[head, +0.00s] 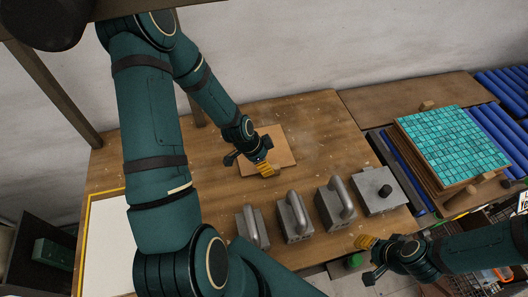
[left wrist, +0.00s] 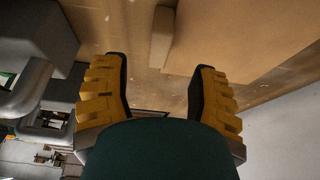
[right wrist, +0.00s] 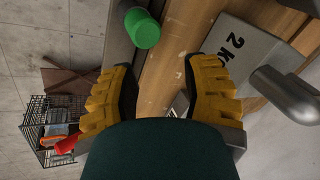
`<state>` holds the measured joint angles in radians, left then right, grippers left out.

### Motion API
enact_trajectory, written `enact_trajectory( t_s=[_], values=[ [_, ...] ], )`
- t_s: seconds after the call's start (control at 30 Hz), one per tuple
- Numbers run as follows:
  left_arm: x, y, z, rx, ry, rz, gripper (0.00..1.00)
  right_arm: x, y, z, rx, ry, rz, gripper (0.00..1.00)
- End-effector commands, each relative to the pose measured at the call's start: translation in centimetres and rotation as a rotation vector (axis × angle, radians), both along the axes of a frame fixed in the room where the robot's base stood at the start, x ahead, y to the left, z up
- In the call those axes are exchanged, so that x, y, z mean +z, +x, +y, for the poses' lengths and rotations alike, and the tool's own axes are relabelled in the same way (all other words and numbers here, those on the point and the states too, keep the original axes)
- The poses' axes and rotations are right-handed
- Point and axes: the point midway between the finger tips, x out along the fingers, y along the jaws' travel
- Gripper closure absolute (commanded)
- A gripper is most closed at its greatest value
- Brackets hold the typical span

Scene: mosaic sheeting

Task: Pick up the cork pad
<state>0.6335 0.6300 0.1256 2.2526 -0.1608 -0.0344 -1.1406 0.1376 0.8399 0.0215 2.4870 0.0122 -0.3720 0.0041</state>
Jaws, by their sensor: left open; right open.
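The tan square pad (head: 285,145), which I take for the cork pad, lies flat on the wooden table. My left gripper (head: 262,167) is over its front part and hides some of it. In the left wrist view a broad tan surface (left wrist: 245,35) fills the upper right, with a small tan block (left wrist: 161,38) at its left edge. The open left fingers (left wrist: 160,65) stand either side of the line to this block, apart from it and empty. My right gripper (head: 367,260) is open and empty at the table's front edge; its fingers (right wrist: 158,72) also show in the right wrist view.
Several grey weights with handles (head: 295,215) stand along the table's front. A teal mosaic sheet (head: 450,145) lies on a board at right. A green cylinder (right wrist: 146,30) is near my right gripper. The table's back right is clear.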

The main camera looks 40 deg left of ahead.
Motion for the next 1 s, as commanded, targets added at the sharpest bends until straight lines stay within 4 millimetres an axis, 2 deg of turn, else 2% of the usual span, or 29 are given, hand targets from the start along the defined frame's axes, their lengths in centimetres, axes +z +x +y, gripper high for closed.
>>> enact_trajectory(
  t_s=[0.1, 0.37, 0.67, 1.0],
  values=[
    [-1.3, 0.4, -0.4, 0.0, -0.001, 0.001, 0.4, -0.2, 0.0, 0.0, 0.0, 0.0, -0.001, 0.53],
    [-2.8, 0.8, -0.8, -0.001, -0.001, 0.002, 0.4, -0.2, 0.0, 0.0, 0.0, 0.0, -0.001, 0.53],
    [-6.2, 1.8, -1.9, 0.0, -0.001, 0.001, 0.4, -0.3, 0.0, 0.0, 0.0, 0.0, -0.001, 0.53],
    [-6.6, 2.0, -1.9, 0.0, 0.001, -0.001, 0.42, -0.3, 0.0, 0.0, 0.0, -0.001, -0.001, 0.53]
  ],
)
